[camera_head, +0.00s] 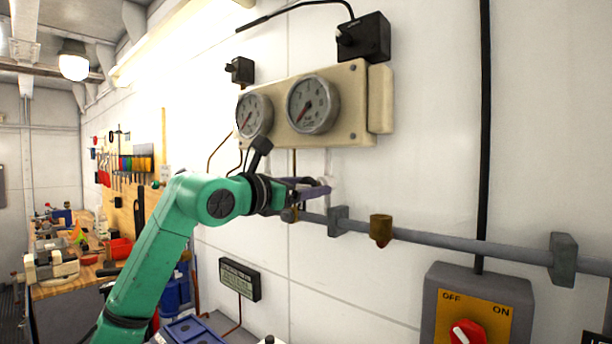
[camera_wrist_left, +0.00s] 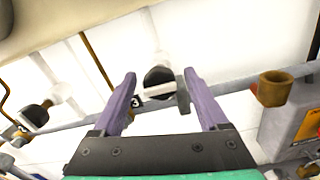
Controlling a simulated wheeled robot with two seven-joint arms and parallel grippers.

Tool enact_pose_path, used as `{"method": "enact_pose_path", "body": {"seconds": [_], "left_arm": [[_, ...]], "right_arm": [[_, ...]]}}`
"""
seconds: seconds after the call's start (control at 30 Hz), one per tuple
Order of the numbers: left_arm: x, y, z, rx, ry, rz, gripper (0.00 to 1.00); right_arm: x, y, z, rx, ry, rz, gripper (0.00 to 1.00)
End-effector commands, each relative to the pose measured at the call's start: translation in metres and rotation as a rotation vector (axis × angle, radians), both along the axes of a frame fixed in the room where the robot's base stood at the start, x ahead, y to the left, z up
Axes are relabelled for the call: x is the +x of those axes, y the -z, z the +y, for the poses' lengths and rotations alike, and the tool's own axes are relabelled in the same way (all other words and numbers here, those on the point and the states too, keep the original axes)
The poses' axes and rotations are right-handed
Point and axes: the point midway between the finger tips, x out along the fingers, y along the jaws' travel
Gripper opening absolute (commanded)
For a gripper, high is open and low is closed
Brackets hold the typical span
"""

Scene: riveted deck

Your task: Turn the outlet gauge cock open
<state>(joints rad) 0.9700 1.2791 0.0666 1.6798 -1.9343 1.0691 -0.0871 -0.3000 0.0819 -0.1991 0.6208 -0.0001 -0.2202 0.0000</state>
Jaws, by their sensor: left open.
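My left gripper (camera_head: 318,190) is open, its purple fingers reaching toward the wall pipe below the gauges. In the left wrist view, the gripper (camera_wrist_left: 160,76) has its fingers on either side of a cock with a dark round end (camera_wrist_left: 159,80) and a pale body; I cannot tell whether they touch it. A small tag with a "3" is beside it. A second similar cock (camera_wrist_left: 36,114) is further left in that view. The frames do not show which is the outlet cock. Two round gauges (camera_head: 313,104) (camera_head: 254,115) are on a cream panel above. My right gripper is not in view.
A grey pipe (camera_head: 470,246) runs along the wall with a brass fitting (camera_head: 381,231) right of the gripper. A grey box with a red OFF/ON switch (camera_head: 467,333) is lower right. A black box (camera_head: 363,38) is above the gauges. A cluttered workbench (camera_head: 75,288) stands left.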

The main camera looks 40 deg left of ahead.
Motion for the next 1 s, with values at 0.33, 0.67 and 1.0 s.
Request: {"method": "enact_pose_path", "body": {"seconds": [0.33, 0.67, 1.0], "left_arm": [[0.0001, 0.0009, 0.0002, 0.0, 0.0, 0.0, 0.23], [-0.0001, 0.0006, 0.0003, -0.014, -0.001, 0.0, 0.0], [-0.0001, 0.0008, 0.0009, -0.168, -0.003, -0.002, 0.0]], "right_arm": [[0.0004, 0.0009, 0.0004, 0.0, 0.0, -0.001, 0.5], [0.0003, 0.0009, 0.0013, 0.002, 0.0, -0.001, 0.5], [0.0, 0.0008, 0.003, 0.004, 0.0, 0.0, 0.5]]}}
